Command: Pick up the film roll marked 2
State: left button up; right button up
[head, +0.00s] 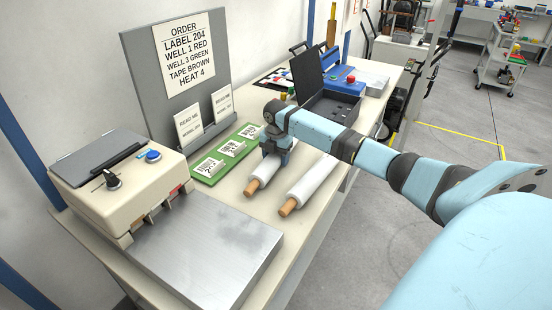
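Two white film rolls with wooden end handles lie side by side on the workbench. The left film roll (268,169) is partly covered by my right gripper, and the right film roll (314,177) lies uncovered beside it. I cannot make out a number on either roll. My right gripper (277,152) points down at the far end of the left roll. Its fingertips are too small and hidden to tell whether they are open, or whether they touch the roll. My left gripper is not in view.
A green board (225,153) with printed labels lies left of the rolls. A beige sealing machine (115,195) with a metal plate (207,247) stands in front. An order sign (183,55) stands behind. A dark open case (330,105) and blue device (343,80) sit farther back.

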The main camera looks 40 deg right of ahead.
jog(key=c, duration=0.7)
